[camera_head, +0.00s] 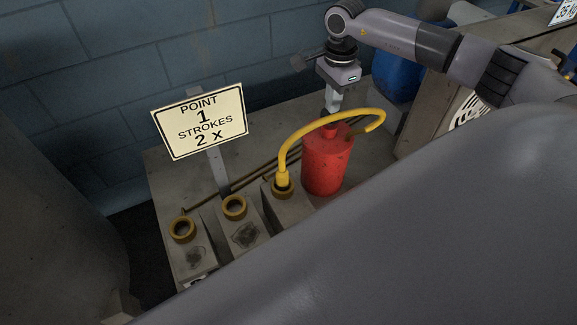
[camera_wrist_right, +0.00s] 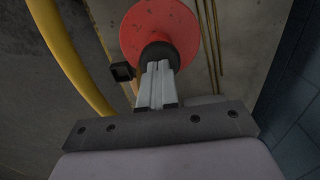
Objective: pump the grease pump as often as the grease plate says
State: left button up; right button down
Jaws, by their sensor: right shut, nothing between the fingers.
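The grease plate (camera_head: 199,123) stands on a post at the left of the head view and reads "POINT 1 STROKES 2 X". The red grease pump (camera_head: 322,165) stands upright on the grey bench. Its yellow hose (camera_head: 312,127) arches over to a fitting on the rightmost of three grease points. My right gripper (camera_head: 330,108) is shut, pointing down at the top of the pump. In the right wrist view its fingers (camera_wrist_right: 157,75) are together over the dark cap (camera_wrist_right: 159,54) on the red pump body (camera_wrist_right: 158,22). I cannot tell whether they touch it. My left gripper is not in view.
Two blocks with open brass rings (camera_head: 183,229) (camera_head: 234,207) stand left of the hose fitting. Thin brown pipes run behind them. A blue drum (camera_head: 397,75) stands behind my right arm. A blue block wall (camera_head: 110,60) closes off the back.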

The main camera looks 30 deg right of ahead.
jog(key=shift+r+p, duration=1.9)
jog(key=shift+r, duration=0.5)
jog(key=shift+r, duration=0.15)
notch_tip(320, 180, up, 6)
jog(key=p, duration=0.4)
jog(key=shift+p, duration=0.3)
